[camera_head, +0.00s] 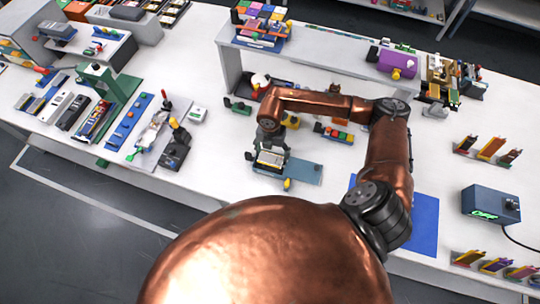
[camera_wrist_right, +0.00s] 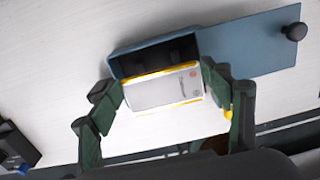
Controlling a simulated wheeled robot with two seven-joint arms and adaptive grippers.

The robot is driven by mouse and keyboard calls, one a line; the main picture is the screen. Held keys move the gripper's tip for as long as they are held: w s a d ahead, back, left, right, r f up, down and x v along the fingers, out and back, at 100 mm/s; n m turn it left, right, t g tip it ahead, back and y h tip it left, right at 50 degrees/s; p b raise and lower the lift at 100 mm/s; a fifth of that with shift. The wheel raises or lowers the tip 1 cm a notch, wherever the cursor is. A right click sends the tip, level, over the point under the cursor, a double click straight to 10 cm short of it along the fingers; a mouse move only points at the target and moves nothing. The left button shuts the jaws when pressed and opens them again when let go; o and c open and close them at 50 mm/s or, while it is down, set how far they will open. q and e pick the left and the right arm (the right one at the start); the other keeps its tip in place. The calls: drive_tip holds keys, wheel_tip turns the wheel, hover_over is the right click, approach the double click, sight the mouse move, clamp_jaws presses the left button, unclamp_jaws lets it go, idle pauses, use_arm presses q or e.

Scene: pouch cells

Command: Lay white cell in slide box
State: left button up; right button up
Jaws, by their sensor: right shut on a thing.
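The white cell (camera_wrist_right: 166,90), a flat pale pouch with yellow edges, is between the green fingers of my right gripper (camera_wrist_right: 158,80), which is shut on it. In the head view my right gripper (camera_head: 270,146) points down with the cell (camera_head: 269,159) at its tips. The blue slide box (camera_wrist_right: 121,63) is open, its dark inside showing behind the cell. Its blue lid (camera_wrist_right: 255,47) with a black knob (camera_wrist_right: 294,32) extends to the right. The cell overlaps the box's near side in the wrist view; I cannot tell its height above it. My left gripper is out of view.
A raised white shelf (camera_head: 310,62) stands behind. A small yellow item (camera_head: 287,184) is close in front of the slide box (camera_head: 306,173). A blue mat (camera_head: 425,222) and a box with a green display (camera_head: 490,205) are at right. Several trays and tools crowd the left.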

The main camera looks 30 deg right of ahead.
sight(271, 154)
drive_tip(key=shift+w+a+f, duration=0.15)
drive_tip(key=shift+w+f, duration=0.4)
drive_tip(key=shift+f, duration=0.2)
wheel_tip(271, 154, down, 3)
drive_tip(key=shift+s+r+p, duration=0.1)
drive_tip(key=shift+p, duration=0.25)
drive_tip(key=shift+o, duration=0.2)
drive_tip(key=shift+s, duration=0.15)
drive_tip(key=shift+o, duration=1.2)
drive_tip(key=shift+s+f+b, duration=0.1)
drive_tip(key=shift+f+b, duration=0.35)
drive_tip(key=shift+f, duration=0.45)
drive_tip(key=o, duration=0.7)
drive_tip(key=shift+r, duration=0.1)
drive_tip(key=shift+o, duration=0.4)
drive_tip(key=shift+w, duration=0.25)
drive_tip(key=shift+r, duration=0.15)
